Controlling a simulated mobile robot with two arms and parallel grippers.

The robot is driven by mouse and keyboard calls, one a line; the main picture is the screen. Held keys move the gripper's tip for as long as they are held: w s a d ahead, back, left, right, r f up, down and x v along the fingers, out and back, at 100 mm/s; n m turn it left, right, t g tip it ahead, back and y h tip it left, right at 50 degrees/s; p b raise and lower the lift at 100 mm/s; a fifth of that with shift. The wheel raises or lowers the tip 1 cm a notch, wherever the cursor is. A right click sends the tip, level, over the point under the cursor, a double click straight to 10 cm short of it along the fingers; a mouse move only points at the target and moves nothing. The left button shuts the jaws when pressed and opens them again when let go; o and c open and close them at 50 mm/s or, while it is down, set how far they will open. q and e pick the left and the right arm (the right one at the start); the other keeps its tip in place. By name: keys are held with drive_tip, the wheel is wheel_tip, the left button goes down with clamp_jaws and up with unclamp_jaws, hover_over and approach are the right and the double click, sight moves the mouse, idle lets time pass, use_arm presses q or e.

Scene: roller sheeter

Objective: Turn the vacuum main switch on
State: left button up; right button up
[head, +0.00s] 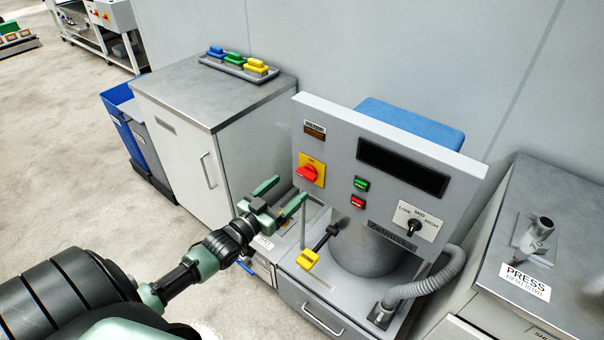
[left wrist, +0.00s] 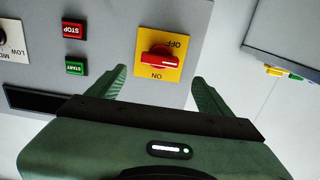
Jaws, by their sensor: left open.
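The vacuum main switch (head: 308,173) is a red rotary handle on a yellow plate at the left of the grey control panel (head: 340,130). In the left wrist view the switch (left wrist: 158,57) appears upside down. Its handle lies roughly crosswise between the words OFF and ON. My left gripper (head: 291,189) is open and empty, just in front of and slightly below the switch in the head view. In the left wrist view its fingers (left wrist: 160,76) point toward the plate, one on each side, apart from the handle. My right gripper is not in view.
The panel also has a green START button (head: 361,184), a red STOP button (head: 358,202) and a LOW-MID-HIGH knob (head: 414,228). A yellow-ended lever (head: 308,259) stands below. A grey hose (head: 428,283) is at right. A cabinet (head: 190,150) stands at left.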

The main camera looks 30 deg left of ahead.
sight(304, 176)
use_arm(q)
drive_tip(key=w, duration=0.6)
drive_tip(key=shift+w+d+p, duration=0.3)
drive_tip(key=shift+d, duration=0.05)
drive_tip(key=shift+w+f, duration=0.1)
drive_tip(key=shift+w, duration=0.3)
drive_tip(key=c, duration=1.4)
drive_tip(key=shift+o, duration=0.2)
